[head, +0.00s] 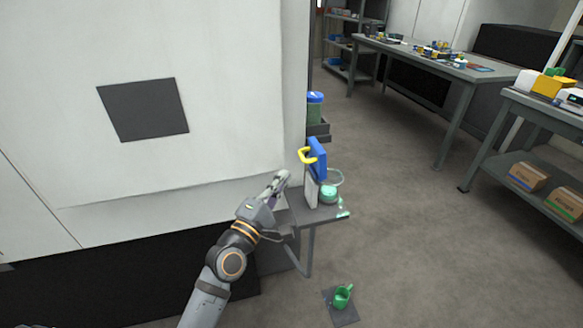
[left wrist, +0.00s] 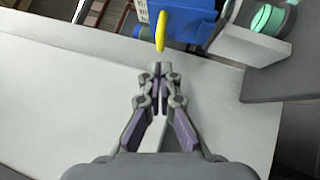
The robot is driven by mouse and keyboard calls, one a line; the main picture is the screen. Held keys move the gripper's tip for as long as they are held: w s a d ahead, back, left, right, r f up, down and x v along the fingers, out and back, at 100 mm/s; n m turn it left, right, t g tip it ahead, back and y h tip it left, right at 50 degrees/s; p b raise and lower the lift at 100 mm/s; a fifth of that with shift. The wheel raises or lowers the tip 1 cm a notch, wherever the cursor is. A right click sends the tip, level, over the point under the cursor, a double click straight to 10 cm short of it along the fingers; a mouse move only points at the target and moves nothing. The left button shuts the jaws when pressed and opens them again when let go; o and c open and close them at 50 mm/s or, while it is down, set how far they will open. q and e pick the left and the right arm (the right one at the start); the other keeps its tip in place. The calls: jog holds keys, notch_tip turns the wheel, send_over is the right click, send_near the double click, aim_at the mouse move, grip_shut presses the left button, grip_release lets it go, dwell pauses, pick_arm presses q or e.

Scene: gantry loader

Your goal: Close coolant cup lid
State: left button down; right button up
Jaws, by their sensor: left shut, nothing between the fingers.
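The blue lid (head: 318,160) with its yellow handle (head: 304,156) stands raised, roughly upright, above a pale grey box-shaped cup (head: 311,190) on a small grey shelf. My left gripper (head: 283,176) is shut and empty, to the left of the cup and a little below the handle. In the left wrist view the blue lid (left wrist: 188,14) and yellow handle (left wrist: 160,31) lie just beyond the shut fingertips (left wrist: 160,68), with a small gap. The pale cup wall (left wrist: 248,44) shows to the right. My right gripper is not in view.
A teal round container (head: 328,194) stands beside the cup on the shelf (head: 318,214). A green jar with a blue top (head: 314,110) is behind. The white machine wall (head: 200,150) is on the left. A green cup (head: 343,296) is on the floor.

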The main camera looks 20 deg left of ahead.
aim_at(308, 162)
pick_arm(q)
jog(key=x, duration=0.5)
jog(key=shift+f, duration=0.1)
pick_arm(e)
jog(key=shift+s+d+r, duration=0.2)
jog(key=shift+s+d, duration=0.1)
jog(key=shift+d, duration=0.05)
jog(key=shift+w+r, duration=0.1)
